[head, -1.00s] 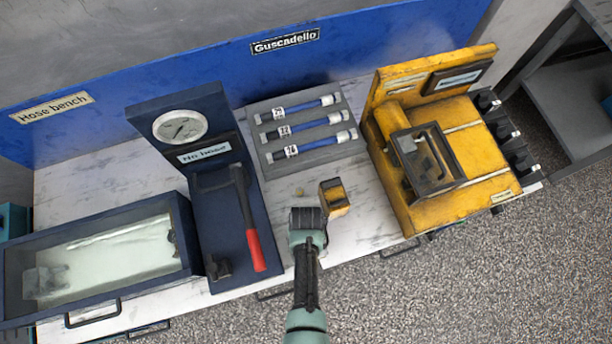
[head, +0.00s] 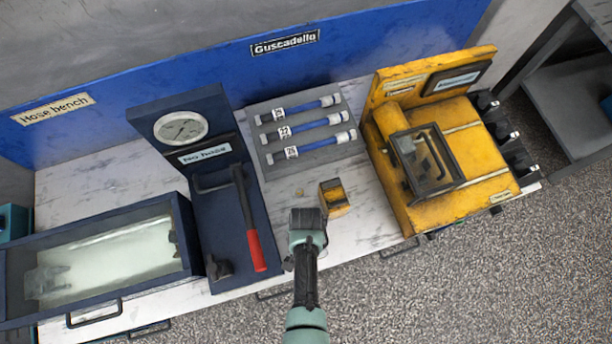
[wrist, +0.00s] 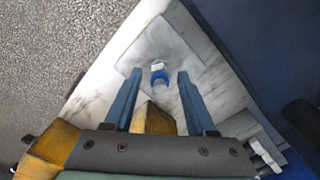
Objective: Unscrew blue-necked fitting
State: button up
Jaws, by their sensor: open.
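The blue-necked fitting (wrist: 160,74) shows in the wrist view as a small pale piece with a blue ring, on a light grey square surface. My gripper (wrist: 159,76) is open, with its two blue fingers to either side of the fitting and a gap on each side. I cannot tell how far the fingertips are above it. In the head view my gripper (head: 307,218) is over the front part of the bench, and its body hides the fitting.
A small yellow block (head: 334,198) stands close to the right of my gripper. A navy gauge stand (head: 225,262) with a red-handled tool (head: 257,250) is at left. A grey hose tray (head: 300,110) lies behind; a yellow machine (head: 450,205) is at right.

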jog(key=m, duration=0.7)
jog(key=shift+m, duration=0.4)
jog(key=shift+c, duration=0.2)
grip_shut()
jog(key=n, duration=0.5)
jog(key=shift+p, duration=0.4)
jog(key=shift+n, duration=0.4)
